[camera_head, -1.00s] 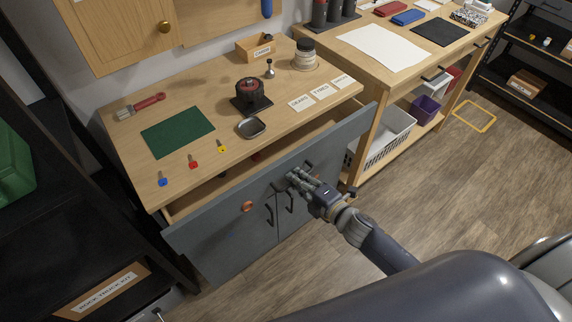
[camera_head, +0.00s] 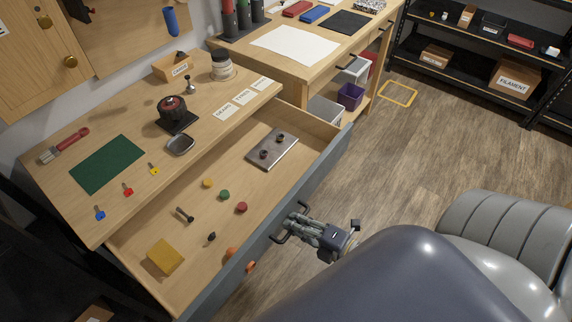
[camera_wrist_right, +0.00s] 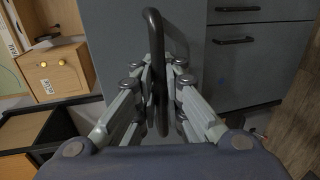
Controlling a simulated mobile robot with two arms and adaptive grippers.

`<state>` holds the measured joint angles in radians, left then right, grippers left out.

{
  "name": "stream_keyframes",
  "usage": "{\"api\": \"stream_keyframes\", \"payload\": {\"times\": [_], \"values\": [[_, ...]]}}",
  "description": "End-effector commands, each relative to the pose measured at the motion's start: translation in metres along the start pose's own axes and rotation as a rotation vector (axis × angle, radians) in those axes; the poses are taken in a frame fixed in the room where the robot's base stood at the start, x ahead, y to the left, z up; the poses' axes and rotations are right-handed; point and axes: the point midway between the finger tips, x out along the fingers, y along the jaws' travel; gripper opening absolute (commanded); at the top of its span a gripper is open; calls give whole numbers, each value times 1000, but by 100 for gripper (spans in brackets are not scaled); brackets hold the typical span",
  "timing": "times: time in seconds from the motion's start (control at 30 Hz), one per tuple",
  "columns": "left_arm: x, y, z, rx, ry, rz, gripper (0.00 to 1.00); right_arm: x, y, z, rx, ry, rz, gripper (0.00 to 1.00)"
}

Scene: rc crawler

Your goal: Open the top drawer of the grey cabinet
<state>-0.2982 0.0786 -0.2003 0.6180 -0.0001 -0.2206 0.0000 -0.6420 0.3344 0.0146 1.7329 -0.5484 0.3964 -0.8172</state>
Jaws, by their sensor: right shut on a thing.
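The grey cabinet's top drawer (camera_head: 319,184) stands far out from under the wooden worktop in the head view, its wooden inside showing. My right gripper (camera_head: 297,228) is at the outer side of the drawer's grey front, shut on the dark drawer handle (camera_head: 279,238). In the right wrist view the handle (camera_wrist_right: 153,50) runs between the two fingers of the right gripper (camera_wrist_right: 160,95). My left gripper is not in view.
The drawer holds a grey plate (camera_head: 272,150), a yellow block (camera_head: 165,257) and several small coloured parts. The worktop (camera_head: 140,205) bears keys and a green mat (camera_head: 107,163).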

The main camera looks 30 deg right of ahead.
Motion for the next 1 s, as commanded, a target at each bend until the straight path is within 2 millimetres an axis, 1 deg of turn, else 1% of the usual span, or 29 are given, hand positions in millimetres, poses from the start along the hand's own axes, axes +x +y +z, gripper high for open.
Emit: {"api": "stream_keyframes", "payload": {"times": [0.03, 0.13, 0.47, 0.5, 0.53, 0.77, 0.87, 1.0], "values": [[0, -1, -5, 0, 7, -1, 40, -2, 0, 1, 0, -2, 1, 0], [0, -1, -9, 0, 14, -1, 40, -5, 0, 1, -1, -2, 2, 0], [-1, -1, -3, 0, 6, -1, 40, -5, 1, 1, -1, -1, 4, 0], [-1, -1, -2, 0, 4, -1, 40, -5, 1, 1, -1, -1, 4, 11], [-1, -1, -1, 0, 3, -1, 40, -5, 1, 1, -1, -1, 4, 17], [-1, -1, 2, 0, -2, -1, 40, -5, 0, 0, -1, 0, 2, 17], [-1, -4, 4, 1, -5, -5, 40, -6, 0, 0, 0, 0, 2, 17], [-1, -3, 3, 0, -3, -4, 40, -16, -1, 0, 1, 0, 0, 17]]}}
